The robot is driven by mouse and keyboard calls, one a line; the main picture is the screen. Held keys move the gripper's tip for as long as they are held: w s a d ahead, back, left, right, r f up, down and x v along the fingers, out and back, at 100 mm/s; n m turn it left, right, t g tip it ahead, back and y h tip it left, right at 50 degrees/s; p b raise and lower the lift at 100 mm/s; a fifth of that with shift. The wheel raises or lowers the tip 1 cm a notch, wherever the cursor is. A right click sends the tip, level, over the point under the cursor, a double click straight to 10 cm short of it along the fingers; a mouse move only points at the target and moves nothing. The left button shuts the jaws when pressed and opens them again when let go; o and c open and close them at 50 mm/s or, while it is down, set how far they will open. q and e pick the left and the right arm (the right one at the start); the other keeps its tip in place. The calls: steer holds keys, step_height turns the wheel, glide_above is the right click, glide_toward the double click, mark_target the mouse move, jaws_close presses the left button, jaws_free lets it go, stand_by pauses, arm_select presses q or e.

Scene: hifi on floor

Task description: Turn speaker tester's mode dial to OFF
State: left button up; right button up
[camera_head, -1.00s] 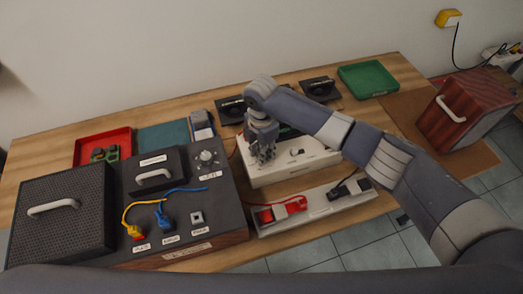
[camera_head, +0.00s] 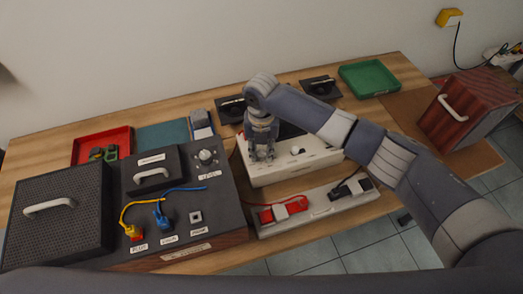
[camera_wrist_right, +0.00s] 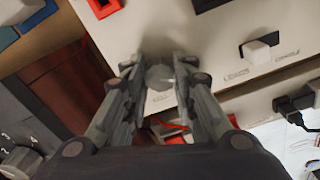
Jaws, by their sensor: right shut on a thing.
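A white box (camera_head: 320,158), apparently the speaker tester, stands at the middle of the table. My right gripper (camera_head: 263,157) points down at the front left part of its top. A white switch or knob (camera_wrist_right: 256,52) sits further right on the same panel. My left gripper is not in view.
A dark panel box (camera_head: 215,210) with its own dial (camera_head: 205,156) and yellow and blue cables stands left. A white power strip (camera_head: 315,208) with a red plug (camera_head: 283,209) lies in front. A red tray (camera_head: 85,140) and a green tray (camera_head: 369,79) are behind.

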mark_target(261, 153)
steer(key=shift+n, duration=0.6)
steer(key=o, duration=1.1)
step_height(261, 153, up, 12)
steer(key=shift+r, duration=0.1)
stand_by(0.3)
